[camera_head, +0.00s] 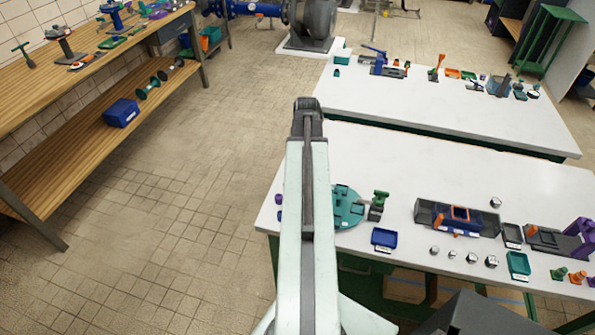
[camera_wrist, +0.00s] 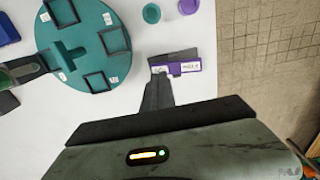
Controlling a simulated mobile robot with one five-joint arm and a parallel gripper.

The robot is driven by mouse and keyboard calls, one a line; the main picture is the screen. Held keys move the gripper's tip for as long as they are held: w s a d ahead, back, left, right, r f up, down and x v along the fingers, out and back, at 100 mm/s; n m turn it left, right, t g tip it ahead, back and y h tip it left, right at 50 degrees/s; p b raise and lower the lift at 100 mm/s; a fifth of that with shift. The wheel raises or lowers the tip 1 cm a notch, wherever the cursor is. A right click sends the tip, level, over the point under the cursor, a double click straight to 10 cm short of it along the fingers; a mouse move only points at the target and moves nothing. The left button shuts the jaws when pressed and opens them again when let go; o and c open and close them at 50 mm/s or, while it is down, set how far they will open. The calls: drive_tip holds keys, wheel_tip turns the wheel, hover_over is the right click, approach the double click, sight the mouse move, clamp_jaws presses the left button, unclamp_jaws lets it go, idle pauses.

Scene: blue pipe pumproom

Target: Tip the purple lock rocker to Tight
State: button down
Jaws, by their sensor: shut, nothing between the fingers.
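The purple lock rocker (camera_wrist: 178,69) shows in the wrist view, just right of the picture's middle. It is a small purple bar with white labels at both ends, next to a dark grey plate. The label text is too small to read, and its tilt is hard to tell. My gripper (camera_wrist: 158,78) is shut and empty, its tip over or against the rocker's left end; I cannot tell whether they touch. In the head view my own arm seems to hide the rocker and the gripper.
A teal round plate (camera_wrist: 72,70) with square frames lies left of the rocker. A teal cup (camera_wrist: 151,13) and a purple cup (camera_wrist: 187,6) stand beyond it. The white table's edge and the tiled floor (camera_wrist: 265,50) are on the right. A blue tray (camera_head: 384,237) sits nearby.

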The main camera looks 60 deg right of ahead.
wheel_tip(320, 180, up, 5)
drive_tip(key=p, duration=0.4)
drive_tip(key=w+a+n, duration=0.6)
drive_tip(key=w+a, duration=1.3)
drive_tip(key=a, duration=0.4)
drive_tip(key=w+a+n, duration=0.2)
drive_tip(key=a+n, duration=0.6)
drive_tip(key=a, duration=1.8)
drive_tip(key=shift+w, duration=0.2)
